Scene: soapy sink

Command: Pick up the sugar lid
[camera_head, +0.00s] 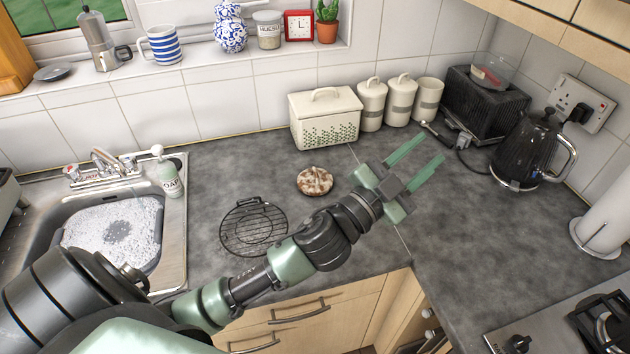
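Three cream canisters with grey bands stand at the back wall. The left canister (372,104) and the middle canister (400,100) wear knobbed lids. The right canister (428,98) shows no knob on top. I cannot read which one is sugar. A small pale-ended object (427,125) lies on the counter by the right canister, just beyond my fingertips; I cannot tell if it is the sugar lid. My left gripper (433,146) is open and empty, its two green fingers apart and pointing at the back right. My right gripper is not in view.
A bread bin (326,117) stands left of the canisters. A black toaster (484,103) and kettle (530,150) stand to the right. A brown-and-white round item (314,181) and a wire rack (253,227) lie on the counter.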

